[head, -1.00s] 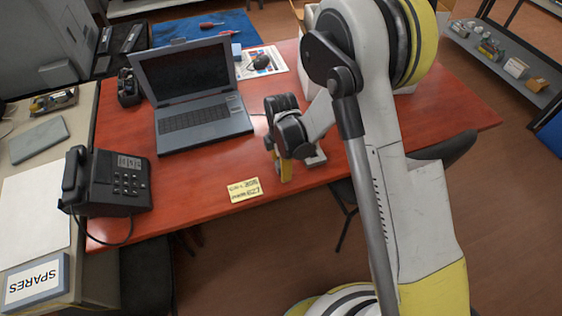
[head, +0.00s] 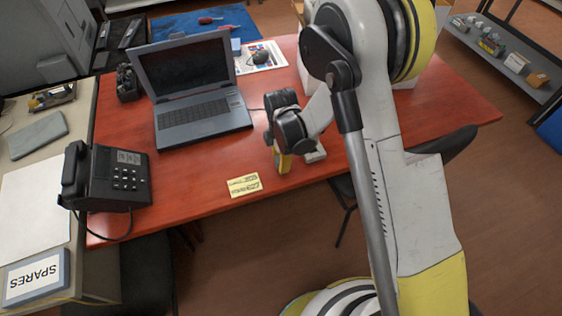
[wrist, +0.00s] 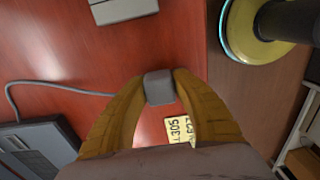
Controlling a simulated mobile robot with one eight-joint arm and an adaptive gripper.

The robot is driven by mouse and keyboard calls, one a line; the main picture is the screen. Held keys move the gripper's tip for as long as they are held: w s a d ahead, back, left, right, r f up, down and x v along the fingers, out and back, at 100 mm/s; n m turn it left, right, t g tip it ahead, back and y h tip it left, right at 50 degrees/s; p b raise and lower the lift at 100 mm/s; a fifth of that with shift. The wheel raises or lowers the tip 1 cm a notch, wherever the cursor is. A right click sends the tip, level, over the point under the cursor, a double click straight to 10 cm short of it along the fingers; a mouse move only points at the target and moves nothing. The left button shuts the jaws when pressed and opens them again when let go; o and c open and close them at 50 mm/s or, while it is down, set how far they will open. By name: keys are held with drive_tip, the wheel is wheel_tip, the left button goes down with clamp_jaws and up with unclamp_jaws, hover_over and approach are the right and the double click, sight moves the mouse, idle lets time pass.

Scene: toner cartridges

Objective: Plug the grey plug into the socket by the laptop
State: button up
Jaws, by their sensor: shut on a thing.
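The grey plug (wrist: 158,87) is held between the yellow fingertips of my gripper (wrist: 158,88) in the wrist view. Its grey cable (wrist: 60,85) runs left and curves down to the laptop (wrist: 35,150). In the head view, my gripper (head: 283,163) is near the red table's front edge, right of the laptop (head: 200,115); the plug is hidden there. A light grey block, apparently the socket (wrist: 122,8), lies on the table at the top of the wrist view, apart from the plug. It shows partly beside my gripper in the head view (head: 316,155); its openings cannot be made out.
A yellow note (head: 244,185) lies near the table's front edge. A mouse (head: 260,57) lies behind the laptop. The table (head: 440,110) is clear at the right.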

drive_tip(key=shift+r, duration=0.2)
drive_tip(key=shift+r, duration=0.35)
drive_tip(key=shift+r+p, duration=0.6)
drive_tip(key=shift+r, duration=0.1)
drive_tip(key=shift+r, duration=0.35)
drive_tip(key=shift+r, duration=0.2)
drive_tip(key=shift+r+p, duration=1.25)
drive_tip(key=shift+r, duration=0.7)
